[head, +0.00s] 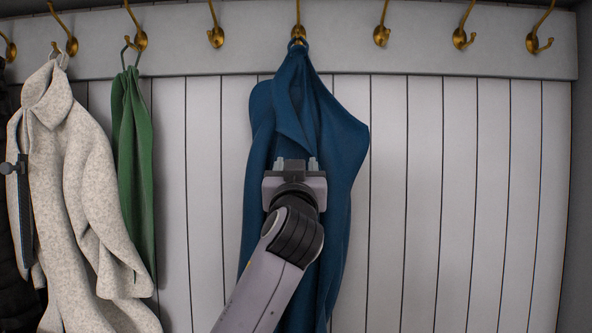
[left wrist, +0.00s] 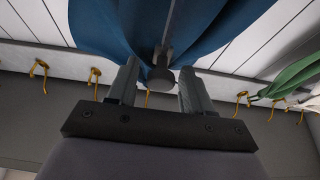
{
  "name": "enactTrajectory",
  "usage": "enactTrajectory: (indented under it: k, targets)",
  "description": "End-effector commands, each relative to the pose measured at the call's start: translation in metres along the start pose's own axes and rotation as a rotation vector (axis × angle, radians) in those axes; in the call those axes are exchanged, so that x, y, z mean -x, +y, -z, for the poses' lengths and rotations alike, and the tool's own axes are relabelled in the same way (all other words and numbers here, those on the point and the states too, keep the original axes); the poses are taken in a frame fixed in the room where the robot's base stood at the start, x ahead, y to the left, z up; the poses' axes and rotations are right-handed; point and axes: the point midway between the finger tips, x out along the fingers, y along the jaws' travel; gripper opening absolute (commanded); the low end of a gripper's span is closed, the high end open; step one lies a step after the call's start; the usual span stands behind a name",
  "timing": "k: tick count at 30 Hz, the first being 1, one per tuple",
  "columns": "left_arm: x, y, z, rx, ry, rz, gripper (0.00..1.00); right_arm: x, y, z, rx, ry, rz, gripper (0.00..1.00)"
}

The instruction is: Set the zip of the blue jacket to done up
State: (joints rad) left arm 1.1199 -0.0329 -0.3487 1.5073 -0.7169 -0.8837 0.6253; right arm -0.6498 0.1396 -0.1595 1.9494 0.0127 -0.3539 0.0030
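The blue jacket (head: 338,150) hangs from a brass hook (head: 298,33) in the middle of the rail. My left gripper (head: 297,164) is in front of its upper middle and hides that part of its front in the head view. In the left wrist view, a dark grey zip pull (left wrist: 160,79) sits between my two open fingers, with a gap on either side. A grey zip line (left wrist: 170,28) runs from it along the blue cloth (left wrist: 110,22). How far the zip is closed cannot be told. My right gripper is not in view.
A speckled off-white jacket (head: 75,170) with its own dark zip pull (head: 20,166) hangs at the left, next to a green garment (head: 131,150). Several empty brass hooks line the rail (head: 340,58). The panelled wall (head: 460,200) right of the blue jacket is clear.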

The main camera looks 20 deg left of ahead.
Motion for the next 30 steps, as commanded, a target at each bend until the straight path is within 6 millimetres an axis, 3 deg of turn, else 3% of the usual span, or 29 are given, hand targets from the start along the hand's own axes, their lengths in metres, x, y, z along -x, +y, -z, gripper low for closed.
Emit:
enactTrajectory:
  k: [5, 18, 30]
  targets:
    - [0.008, 0.001, -0.002, 0.002, 0.000, -0.002, 0.50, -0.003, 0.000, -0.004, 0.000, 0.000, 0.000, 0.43]
    - [0.064, 0.001, -0.002, 0.002, 0.000, -0.001, 0.50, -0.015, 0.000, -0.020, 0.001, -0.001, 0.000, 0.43]
    - [0.072, 0.000, 0.001, 0.000, 0.001, -0.001, 0.50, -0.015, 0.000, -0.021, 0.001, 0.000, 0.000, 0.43]
